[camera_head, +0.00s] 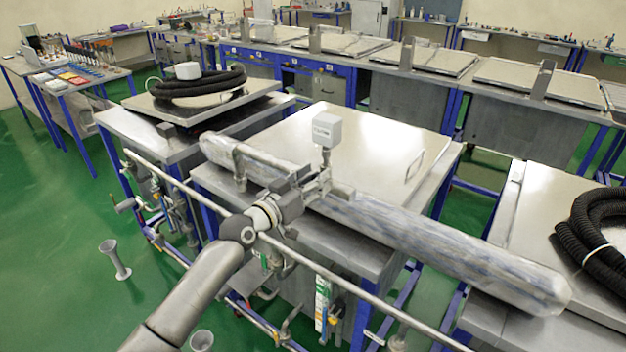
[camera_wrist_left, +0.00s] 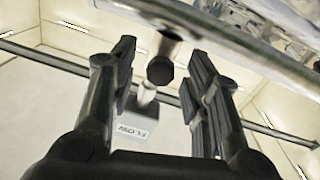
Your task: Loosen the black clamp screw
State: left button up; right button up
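The black clamp screw (camera_wrist_left: 160,71) shows in the left wrist view as a dark hexagonal head on a metal stem. It sits between the fingers of my left gripper (camera_wrist_left: 163,66), with a gap on both sides. The left gripper is open and nothing is held. In the head view the left gripper (camera_head: 316,184) is at the long wrapped cylinder (camera_head: 430,240), near the post of a white box (camera_head: 327,130). The screw cannot be made out there. The box, marked FLOW, also shows in the left wrist view (camera_wrist_left: 137,125). My right gripper is not in view.
A metal rail (camera_head: 335,285) runs along the front of the benches, below my arm. A metal-topped bench (camera_head: 385,140) lies behind the cylinder. Black hoses (camera_head: 590,225) lie on the right bench.

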pick_arm(q)
grip_shut()
jog(key=shift+f+n, duration=0.1)
jog(key=shift+n, duration=0.3)
jog(key=shift+f+n+t+y+p, duration=0.2)
jog(key=shift+n+p, duration=0.95)
jog(key=shift+n, duration=4.85)
jog(key=shift+r+n+t+y+p, duration=0.2)
jog(key=shift+n+p, duration=0.95)
jog(key=shift+n, duration=4.85)
jog(key=shift+f, duration=0.15)
